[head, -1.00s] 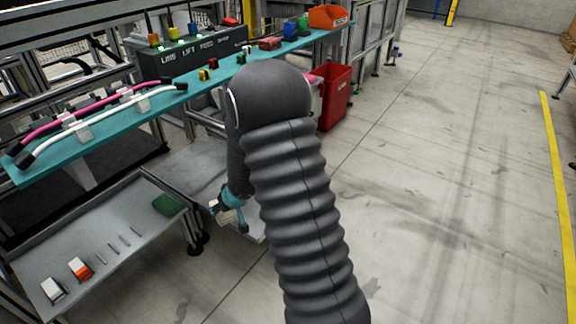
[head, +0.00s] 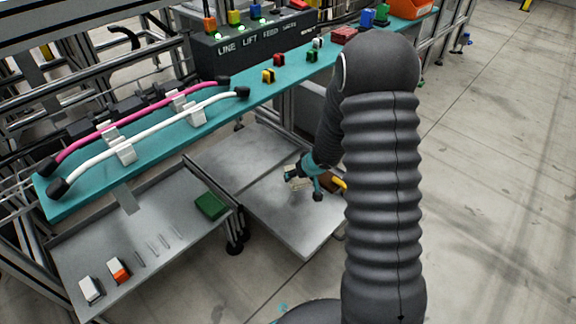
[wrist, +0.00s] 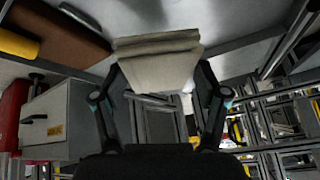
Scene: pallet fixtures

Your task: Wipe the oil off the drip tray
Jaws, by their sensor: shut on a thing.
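My gripper (head: 298,172) is shut on a folded beige cloth (wrist: 155,58), which fills the space between the fingertips in the wrist view. In the head view the cloth (head: 293,183) shows small and pale below the fingers. It is over the low grey metal tray (head: 285,222) under the bench, probably the drip tray. I cannot tell whether the cloth touches the tray. The tray's grey surface also shows at the top of the wrist view (wrist: 238,18). No clear oil patch can be made out; my arm hides the tray's right side.
A brown item (wrist: 62,36) with a yellow part lies beside the gripper. The teal bench (head: 150,135) carries pink and white hoses above the tray. A grey shelf (head: 140,215) at left holds a green pad (head: 210,205) and small parts. Floor is open at right.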

